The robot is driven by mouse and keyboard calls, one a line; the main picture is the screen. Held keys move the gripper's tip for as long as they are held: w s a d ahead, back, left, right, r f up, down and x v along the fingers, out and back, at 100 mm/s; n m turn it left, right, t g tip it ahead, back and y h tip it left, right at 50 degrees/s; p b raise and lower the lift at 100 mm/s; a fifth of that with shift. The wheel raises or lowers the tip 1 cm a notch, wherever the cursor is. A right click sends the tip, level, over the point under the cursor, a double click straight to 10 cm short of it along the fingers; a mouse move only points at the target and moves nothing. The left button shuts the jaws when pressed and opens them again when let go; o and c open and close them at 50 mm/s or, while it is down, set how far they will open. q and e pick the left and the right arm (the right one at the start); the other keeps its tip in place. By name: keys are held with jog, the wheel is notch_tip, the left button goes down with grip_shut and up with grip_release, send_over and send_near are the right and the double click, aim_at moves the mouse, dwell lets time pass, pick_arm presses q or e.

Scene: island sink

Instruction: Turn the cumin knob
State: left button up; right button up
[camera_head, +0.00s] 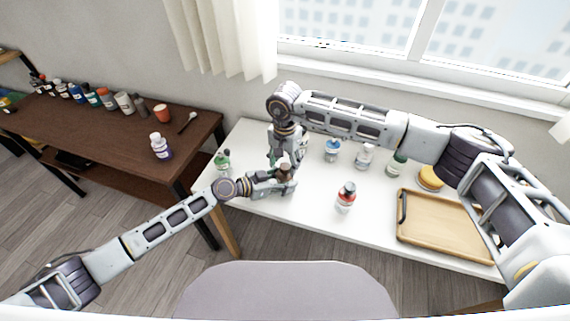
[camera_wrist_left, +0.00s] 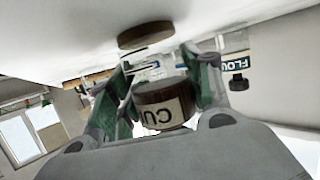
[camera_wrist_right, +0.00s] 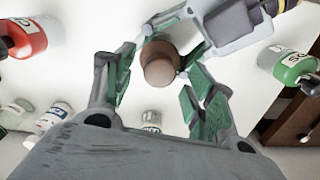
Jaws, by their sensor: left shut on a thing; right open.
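The cumin jar has a brown round knob on top (camera_head: 285,168); it stands near the left end of the white table. In the left wrist view, which is upside down, its brown band (camera_wrist_left: 163,106) carries a label reading "CU". My left gripper (camera_head: 280,187) is shut on the jar from the left side, low down. My right gripper (camera_head: 288,152) points down from above. In the right wrist view the knob (camera_wrist_right: 160,68) lies between my right gripper's (camera_wrist_right: 163,60) open fingers, with gaps visible. Whether a finger touches it, I cannot tell. The jar's lower body is mostly hidden by my left gripper.
A red-topped bottle (camera_head: 346,198) stands right of the jar, a green one (camera_head: 222,160) left. Behind are a blue-topped jar (camera_head: 332,150), white jar (camera_head: 365,156) and yellow-lidded jar (camera_head: 430,178). A wooden tray (camera_head: 400,228) lies right. A brown table (camera_head: 95,135) holds several bottles.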

jog(key=shift+f, duration=0.65)
jog(key=c, duration=1.1)
jog(key=shift+o, duration=0.2)
jog(key=shift+m, duration=0.6)
jog(key=m, duration=0.4)
jog(key=shift+m, duration=0.4)
jog(key=m, duration=1)
jog(key=shift+w+m, duration=0.1)
jog(key=shift+m, duration=2.8)
